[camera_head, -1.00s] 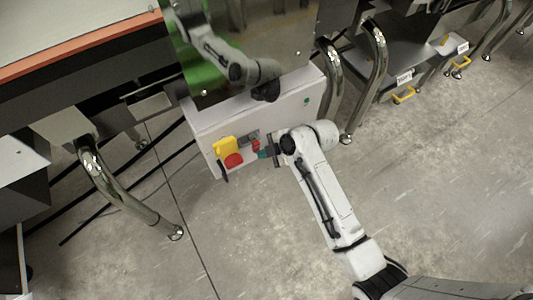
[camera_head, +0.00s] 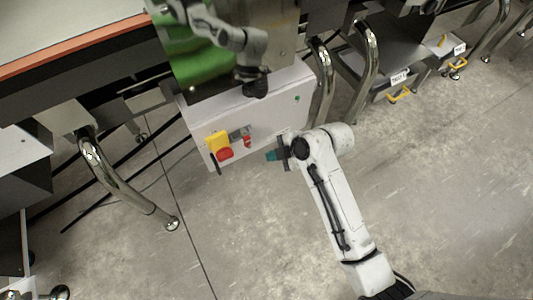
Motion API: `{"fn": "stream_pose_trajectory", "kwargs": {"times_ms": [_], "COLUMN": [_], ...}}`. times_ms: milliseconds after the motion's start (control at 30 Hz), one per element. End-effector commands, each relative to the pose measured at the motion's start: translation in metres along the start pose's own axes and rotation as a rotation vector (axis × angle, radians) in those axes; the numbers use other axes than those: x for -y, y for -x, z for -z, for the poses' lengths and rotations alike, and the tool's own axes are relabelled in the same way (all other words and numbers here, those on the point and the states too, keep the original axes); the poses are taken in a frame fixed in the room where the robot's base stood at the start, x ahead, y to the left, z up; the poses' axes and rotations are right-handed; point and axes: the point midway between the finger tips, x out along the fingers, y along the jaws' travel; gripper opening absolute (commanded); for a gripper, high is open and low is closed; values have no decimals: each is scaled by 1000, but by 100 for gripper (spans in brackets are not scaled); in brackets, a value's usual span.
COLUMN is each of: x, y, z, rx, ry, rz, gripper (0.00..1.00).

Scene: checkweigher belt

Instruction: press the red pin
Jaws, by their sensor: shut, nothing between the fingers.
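The small red pin (camera_head: 247,142) sits on the front of the white control box (camera_head: 272,118), just right of a yellow housing (camera_head: 217,140) with a large red button (camera_head: 224,154). My gripper (camera_head: 271,155) has teal fingertips that are shut with nothing between them. It points left toward the box, to the right of and slightly lower than the red pin in the picture. A clear gap shows between the fingertips and the pin. The pin is small, so I cannot tell whether it is pushed in.
A small green light (camera_head: 297,98) is on the box's upper right. Curved chrome legs (camera_head: 321,85) stand right of the box, another (camera_head: 120,190) at left. The concrete floor (camera_head: 255,230) in front is clear.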

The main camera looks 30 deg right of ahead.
Motion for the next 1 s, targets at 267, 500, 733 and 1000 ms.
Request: {"fn": "stream_pose_trajectory", "kwargs": {"times_ms": [267, 500, 733, 1000], "x": [0, 1, 0, 2], "y": [35, 38, 38, 38], "z": [0, 0, 0, 0], "rx": [0, 0, 0, 3], "ry": [-1, -1, -1, -11], "rz": [-1, 1, 1, 4], "gripper": [0, 0, 0, 0]}}
